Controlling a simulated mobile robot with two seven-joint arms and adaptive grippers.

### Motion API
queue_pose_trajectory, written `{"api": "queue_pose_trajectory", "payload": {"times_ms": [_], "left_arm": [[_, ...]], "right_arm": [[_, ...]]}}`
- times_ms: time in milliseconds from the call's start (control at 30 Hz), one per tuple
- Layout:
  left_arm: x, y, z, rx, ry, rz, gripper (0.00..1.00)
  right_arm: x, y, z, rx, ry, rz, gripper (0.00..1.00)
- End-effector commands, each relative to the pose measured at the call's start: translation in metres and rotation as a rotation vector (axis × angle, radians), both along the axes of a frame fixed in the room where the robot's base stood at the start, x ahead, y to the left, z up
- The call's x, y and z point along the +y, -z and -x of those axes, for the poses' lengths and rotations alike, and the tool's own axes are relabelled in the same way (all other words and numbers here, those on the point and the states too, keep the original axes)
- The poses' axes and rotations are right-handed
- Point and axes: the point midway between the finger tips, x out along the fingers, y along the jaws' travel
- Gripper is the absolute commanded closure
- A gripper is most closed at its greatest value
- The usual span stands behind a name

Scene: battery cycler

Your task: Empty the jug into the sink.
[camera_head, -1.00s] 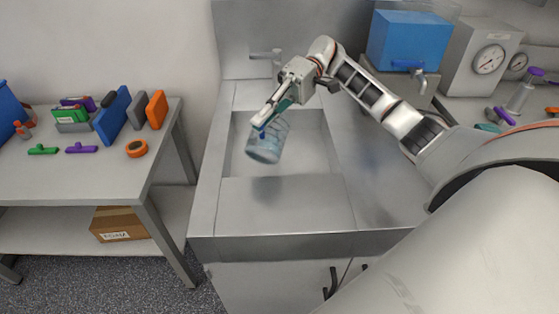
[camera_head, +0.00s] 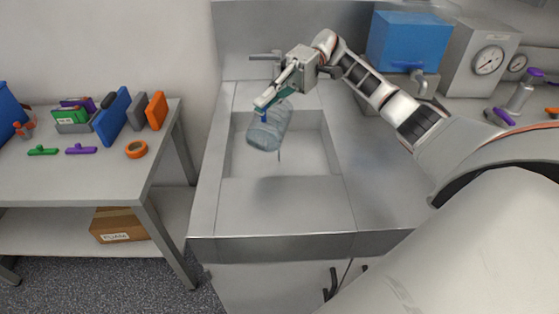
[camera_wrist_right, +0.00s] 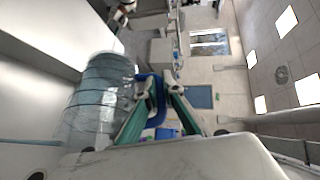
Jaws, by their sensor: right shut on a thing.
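The jug (camera_head: 267,134) is clear, ribbed plastic with a blue handle. It is tilted over the basin of the metal sink (camera_head: 312,160), and a thin dark streak shows just below its right side. My right gripper (camera_head: 263,107) is shut on the jug's blue handle. In the right wrist view the jug (camera_wrist_right: 97,95) lies to the left of the gripper (camera_wrist_right: 152,95), whose green fingers close on the blue handle. How much liquid is inside I cannot tell. My left gripper is not in view.
A faucet (camera_head: 265,56) stands behind the basin. A blue tank (camera_head: 409,40) with a tap stands at the back right. A side table (camera_head: 100,190) on the left holds blocks and tape.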

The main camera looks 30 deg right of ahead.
Motion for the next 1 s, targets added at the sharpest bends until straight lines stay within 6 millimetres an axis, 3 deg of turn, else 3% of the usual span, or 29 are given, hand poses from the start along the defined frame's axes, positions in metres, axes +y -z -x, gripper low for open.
{"api": "queue_pose_trajectory", "payload": {"times_ms": [267, 1000], "left_arm": [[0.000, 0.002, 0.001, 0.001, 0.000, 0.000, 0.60], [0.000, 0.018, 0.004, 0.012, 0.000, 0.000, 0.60]], "right_arm": [[-0.007, -0.011, -0.005, 0.024, 0.002, -0.028, 1.00], [-0.017, -0.017, -0.015, 0.100, 0.001, -0.119, 1.00]]}}
